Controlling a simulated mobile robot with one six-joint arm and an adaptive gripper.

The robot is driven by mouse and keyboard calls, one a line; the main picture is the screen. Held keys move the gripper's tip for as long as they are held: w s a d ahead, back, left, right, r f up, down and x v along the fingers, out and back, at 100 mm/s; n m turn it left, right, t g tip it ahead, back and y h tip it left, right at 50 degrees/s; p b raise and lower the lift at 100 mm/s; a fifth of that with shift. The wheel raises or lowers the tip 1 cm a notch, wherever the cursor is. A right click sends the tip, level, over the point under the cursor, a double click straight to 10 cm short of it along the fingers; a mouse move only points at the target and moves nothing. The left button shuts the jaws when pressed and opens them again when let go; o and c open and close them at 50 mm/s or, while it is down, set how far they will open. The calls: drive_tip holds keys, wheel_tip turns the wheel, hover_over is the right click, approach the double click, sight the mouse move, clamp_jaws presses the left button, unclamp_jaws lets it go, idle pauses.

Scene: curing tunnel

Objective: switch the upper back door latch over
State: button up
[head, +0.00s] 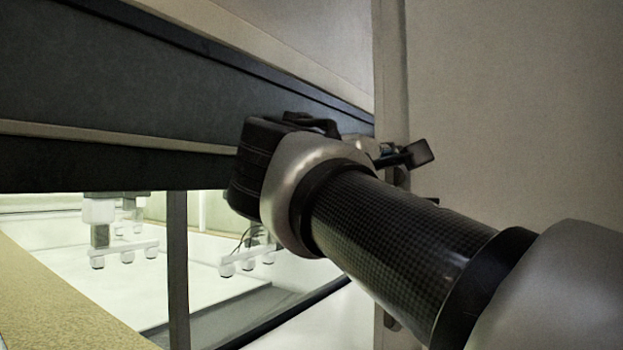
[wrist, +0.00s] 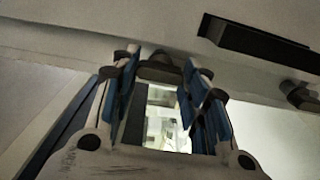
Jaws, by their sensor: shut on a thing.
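In the wrist view my gripper (wrist: 158,75) has its two blue-padded fingers on either side of a dark, rounded piece, which I take to be the upper back door latch (wrist: 160,69). It sits against a pale, beam-like surface. The fingertips close on it, and its far side is hidden. In the head view my arm reaches from the lower right to a pale upright post, and my wrist hides most of the gripper (head: 382,150). A dark block on a short bar sticks out by the post; I cannot tell whether it is latch or finger.
A pale upright post (head: 390,75) stands beside a plain grey wall (head: 515,100). A dark horizontal beam (head: 150,75) crosses above a lit opening with white fixtures (head: 125,248).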

drive_tip(key=o, duration=1.1)
drive_tip(key=shift+v, duration=3.75)
